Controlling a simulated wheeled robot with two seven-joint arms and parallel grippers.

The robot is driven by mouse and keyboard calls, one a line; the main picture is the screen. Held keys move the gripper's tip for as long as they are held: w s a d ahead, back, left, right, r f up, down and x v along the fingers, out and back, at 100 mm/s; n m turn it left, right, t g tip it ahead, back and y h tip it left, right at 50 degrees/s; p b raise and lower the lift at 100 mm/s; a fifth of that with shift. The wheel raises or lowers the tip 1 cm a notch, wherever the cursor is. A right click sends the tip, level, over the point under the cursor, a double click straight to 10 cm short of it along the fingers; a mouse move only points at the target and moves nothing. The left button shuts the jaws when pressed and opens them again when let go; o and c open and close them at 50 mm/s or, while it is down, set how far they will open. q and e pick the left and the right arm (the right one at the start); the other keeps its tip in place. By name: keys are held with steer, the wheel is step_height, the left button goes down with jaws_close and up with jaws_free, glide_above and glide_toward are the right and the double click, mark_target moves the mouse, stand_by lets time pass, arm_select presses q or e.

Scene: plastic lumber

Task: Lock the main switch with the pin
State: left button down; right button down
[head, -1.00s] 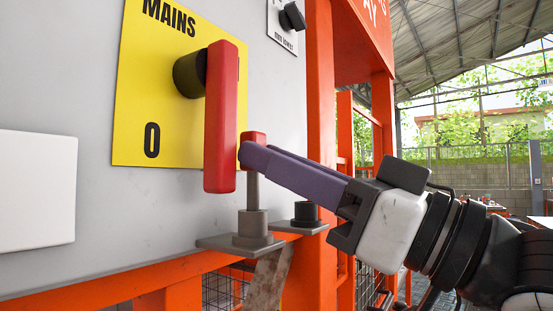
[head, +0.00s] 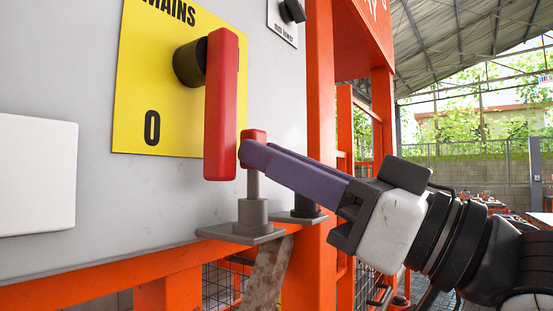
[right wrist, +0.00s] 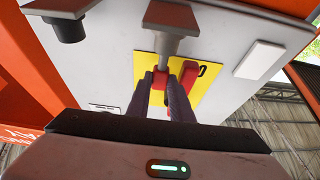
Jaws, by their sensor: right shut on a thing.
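The main switch is a red handle (head: 221,105) on a dark round hub (head: 189,64), hanging straight down over a yellow plate (head: 150,95) marked MAINS and 0. The pin has a red head (head: 254,137) and a grey shaft (head: 253,184); the shaft stands upright at a grey socket (head: 252,216) on a bracket. My right gripper (head: 248,152) is shut on the pin's red head, just right of the handle's lower end. In the right wrist view the fingers (right wrist: 172,84) close around the red head. I cannot tell how deep the shaft sits. My left gripper is out of view.
A second socket with a black top (head: 305,205) stands behind on the orange rail (head: 120,273). A white box (head: 35,175) is on the grey panel at left. An orange post (head: 321,120) rises behind my gripper. A dark knob (head: 291,12) is at top.

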steer(key=c, duration=1.5)
jaws_free()
steer(key=shift+w+f, duration=0.1)
steer(key=shift+f, duration=0.1)
